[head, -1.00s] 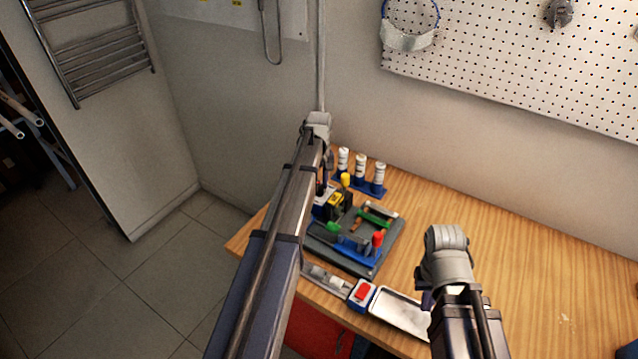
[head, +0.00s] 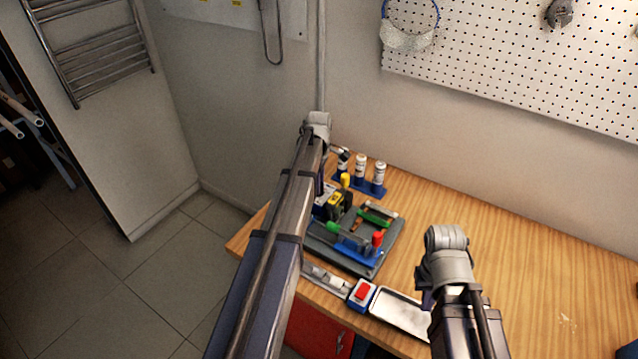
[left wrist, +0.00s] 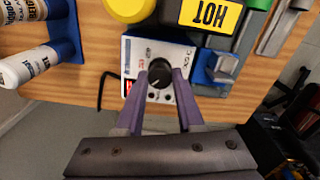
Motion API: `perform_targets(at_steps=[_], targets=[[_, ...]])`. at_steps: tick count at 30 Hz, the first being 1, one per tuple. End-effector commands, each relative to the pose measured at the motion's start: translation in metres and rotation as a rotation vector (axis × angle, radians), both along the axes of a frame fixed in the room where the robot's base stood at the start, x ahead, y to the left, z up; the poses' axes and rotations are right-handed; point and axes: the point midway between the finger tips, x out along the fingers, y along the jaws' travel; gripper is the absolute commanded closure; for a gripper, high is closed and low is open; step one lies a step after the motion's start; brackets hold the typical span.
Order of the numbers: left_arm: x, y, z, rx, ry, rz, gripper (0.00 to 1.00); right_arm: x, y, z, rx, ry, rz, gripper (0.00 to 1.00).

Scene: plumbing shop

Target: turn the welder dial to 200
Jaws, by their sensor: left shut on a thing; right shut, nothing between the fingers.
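The welder (left wrist: 138,52) is a small box with a pale front panel in the left wrist view. Its round black dial (left wrist: 160,73) has a light pointer mark; the scale numbers are too small to read surely. My left gripper (left wrist: 160,80) has its two purple fingers on either side of the dial, shut on it. In the head view the welder (head: 325,198) is partly hidden behind my left arm, and the dial cannot be made out. My right gripper (head: 426,299) shows only as a purple sliver beside its arm over the bench, away from the welder.
A grey tray of tools (head: 385,255), a red switch box (head: 362,292) and a white tray (head: 399,313) lie nearer. The bench's right side is mostly clear.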

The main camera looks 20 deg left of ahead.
Motion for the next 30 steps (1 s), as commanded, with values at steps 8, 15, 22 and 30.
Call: perform_targets(at_steps=[8,15,22,30], targets=[[0.0000,0.0001,0.0000,0.000,0.000,0.245,1.00,0.0000,0.0000,0.0000,0.000,0.000,0.000,1.00],[-0.0001,0.0000,0.0000,0.000,0.000,0.409,1.00,0.0000,0.0000,0.0000,0.000,0.000,0.000,1.00],[-0.0001,0.0000,0.0000,0.000,0.000,0.505,1.00,0.0000,0.0000,0.0000,0.000,0.000,0.000,1.00],[-0.0001,0.0000,0.0000,0.000,0.000,0.550,1.00,0.0000,0.0000,0.0000,0.000,0.000,0.000,1.00]])
